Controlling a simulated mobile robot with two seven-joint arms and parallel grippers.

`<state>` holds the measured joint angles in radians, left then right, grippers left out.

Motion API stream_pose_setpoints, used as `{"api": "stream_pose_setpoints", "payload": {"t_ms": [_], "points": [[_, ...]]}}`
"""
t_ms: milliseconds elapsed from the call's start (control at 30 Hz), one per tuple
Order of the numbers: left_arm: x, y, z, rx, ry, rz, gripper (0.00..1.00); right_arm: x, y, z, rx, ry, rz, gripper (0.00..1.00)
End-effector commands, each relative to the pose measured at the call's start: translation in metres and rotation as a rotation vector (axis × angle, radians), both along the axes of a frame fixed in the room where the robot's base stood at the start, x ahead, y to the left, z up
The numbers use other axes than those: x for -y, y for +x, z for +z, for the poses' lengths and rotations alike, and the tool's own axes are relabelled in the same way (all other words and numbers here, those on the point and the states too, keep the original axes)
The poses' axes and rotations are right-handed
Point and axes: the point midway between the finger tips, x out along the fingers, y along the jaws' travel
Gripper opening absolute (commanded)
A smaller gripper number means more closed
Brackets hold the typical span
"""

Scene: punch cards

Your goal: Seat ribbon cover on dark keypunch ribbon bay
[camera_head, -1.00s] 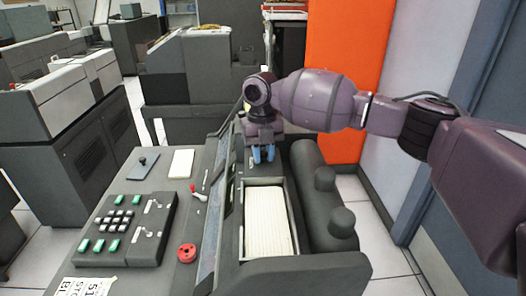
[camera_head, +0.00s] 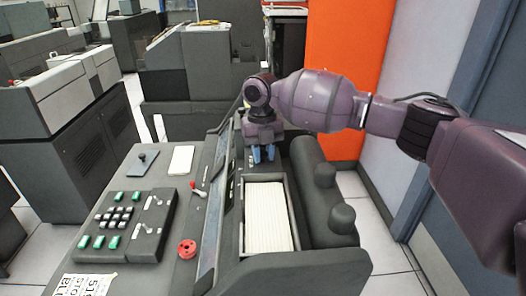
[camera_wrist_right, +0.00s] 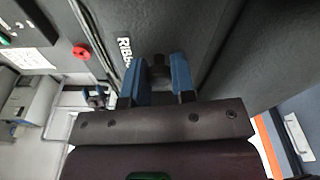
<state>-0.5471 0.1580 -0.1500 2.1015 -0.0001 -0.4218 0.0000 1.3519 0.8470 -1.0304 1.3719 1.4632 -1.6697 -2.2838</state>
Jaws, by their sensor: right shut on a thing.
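My right gripper (camera_head: 263,154) points down over the far end of the dark keypunch, just beyond the card hopper. In the right wrist view its blue fingers (camera_wrist_right: 159,80) are shut on a small dark knob (camera_wrist_right: 159,72), which I take to be the ribbon cover's grip. The cover's outline blends into the dark grey surface around it, so I cannot tell whether it touches the bay or sits level. White letters starting "RIBB" (camera_wrist_right: 125,52) show on the dark surface beside the fingers. The ribbon bay is hidden under the gripper.
The hopper of pale cards (camera_head: 267,216) lies nearer than the gripper. A dark roller-like body with two knobs (camera_head: 325,185) stands to its right. A keypad (camera_head: 124,225) and red knob (camera_head: 187,249) are on the left desk. An orange panel (camera_head: 345,70) stands behind the arm.

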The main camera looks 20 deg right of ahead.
Motion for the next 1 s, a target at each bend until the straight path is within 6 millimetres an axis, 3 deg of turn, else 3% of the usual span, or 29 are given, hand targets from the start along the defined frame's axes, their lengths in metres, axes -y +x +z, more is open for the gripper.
{"api": "stream_pose_setpoints", "payload": {"t_ms": [1000], "points": [[0.0013,-0.0001,-0.0008,-0.001,-0.005,0.004,0.76,-0.0003,0.0004,-0.0077,0.001,0.001,0.0,0.0]]}}
